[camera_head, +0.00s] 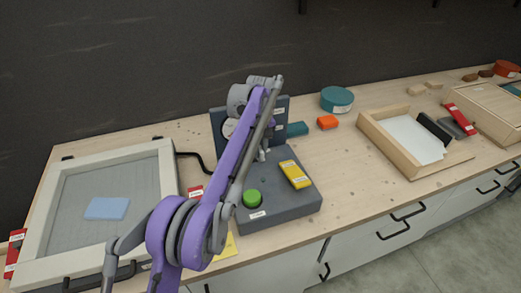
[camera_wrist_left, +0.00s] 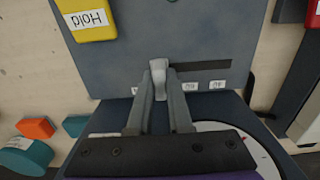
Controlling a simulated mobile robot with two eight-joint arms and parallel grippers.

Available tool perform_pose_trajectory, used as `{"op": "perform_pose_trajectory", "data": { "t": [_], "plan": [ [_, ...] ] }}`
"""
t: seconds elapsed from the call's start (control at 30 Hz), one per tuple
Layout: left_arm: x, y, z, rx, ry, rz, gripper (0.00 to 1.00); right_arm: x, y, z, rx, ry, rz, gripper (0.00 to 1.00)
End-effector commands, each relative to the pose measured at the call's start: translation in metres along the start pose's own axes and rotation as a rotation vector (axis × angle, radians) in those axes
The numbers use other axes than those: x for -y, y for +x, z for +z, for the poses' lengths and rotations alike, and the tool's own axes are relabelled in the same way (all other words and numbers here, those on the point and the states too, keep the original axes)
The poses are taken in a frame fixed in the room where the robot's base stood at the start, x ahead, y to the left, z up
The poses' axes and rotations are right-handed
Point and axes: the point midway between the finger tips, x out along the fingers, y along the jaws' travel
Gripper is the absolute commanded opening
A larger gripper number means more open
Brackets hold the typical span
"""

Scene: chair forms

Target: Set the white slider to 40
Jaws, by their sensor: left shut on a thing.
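The white slider (camera_wrist_left: 160,76) is a small pale knob on the dark grey control box (camera_wrist_left: 190,35). In the left wrist view the black slot (camera_wrist_left: 205,66) shows to the right of the slider. Small white scale labels (camera_wrist_left: 217,84) lie along the slot; they are too small and turned to read surely, and my fingers may hide others. My left gripper (camera_wrist_left: 161,88) is shut on the slider, one finger on each side. In the head view the gripper (camera_head: 262,154) is over the box (camera_head: 285,208), partly hidden by my arm. My right gripper is not in view.
A yellow Hold block (camera_head: 295,174) and a green button (camera_head: 252,197) sit on the box. An upright panel with a white dial (camera_wrist_left: 240,140) stands behind. A framed screen (camera_head: 105,160) lies left. An orange block (camera_head: 327,122) and teal tin (camera_head: 336,98) are beyond.

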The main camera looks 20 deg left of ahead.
Motion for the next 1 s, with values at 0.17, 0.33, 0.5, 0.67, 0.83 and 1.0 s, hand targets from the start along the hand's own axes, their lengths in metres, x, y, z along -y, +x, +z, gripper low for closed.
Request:
{"op": "perform_pose_trajectory", "data": {
  "t": [0.17,0.33,0.5,0.67,0.83,1.0],
  "plan": [
    [0.000,0.000,0.000,0.000,0.000,0.000,0.00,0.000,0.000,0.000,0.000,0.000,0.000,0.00],
    [0.000,0.000,0.000,0.000,0.000,0.000,0.00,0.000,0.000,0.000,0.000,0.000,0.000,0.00],
    [0.003,0.000,0.000,0.000,-0.001,0.000,0.00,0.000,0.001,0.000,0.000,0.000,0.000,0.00],
    [0.032,0.001,-0.001,0.000,-0.005,-0.001,0.00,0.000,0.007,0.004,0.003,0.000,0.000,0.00],
    [0.071,0.000,-0.001,-0.001,-0.005,-0.001,0.00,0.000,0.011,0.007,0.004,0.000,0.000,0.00],
    [0.090,0.000,-0.001,-0.002,-0.002,0.000,0.00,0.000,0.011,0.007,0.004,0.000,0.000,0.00]
  ]
}}
